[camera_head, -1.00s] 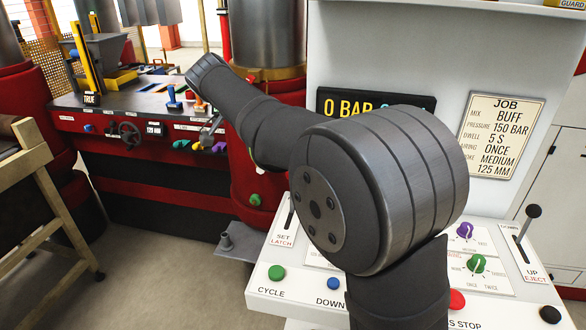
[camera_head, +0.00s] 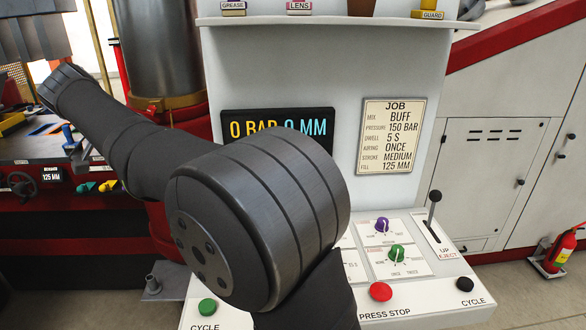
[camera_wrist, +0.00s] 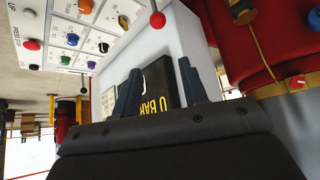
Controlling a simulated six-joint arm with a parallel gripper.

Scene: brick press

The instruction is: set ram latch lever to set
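A lever with a red ball knob (camera_wrist: 157,20) stands at the edge of the control panel (camera_wrist: 131,36) in the wrist view. It is likely the ram latch lever, but I cannot read a label beside it. In the head view my arm covers the left part of the panel, where the latch lever was labelled. My gripper (camera_wrist: 159,67) is open and empty in the wrist view, its two dark fingers apart. The red knob is beyond the fingertips and not touched. The gripper itself does not show in the head view.
A black-knobbed eject lever (camera_head: 434,197) stands at the panel's right. A green cycle button (camera_head: 207,307), a red press stop button (camera_head: 380,291) and rotary knobs are on the panel. The pressure display (camera_head: 245,124) is behind my arm. A red press column (camera_wrist: 240,35) is close by.

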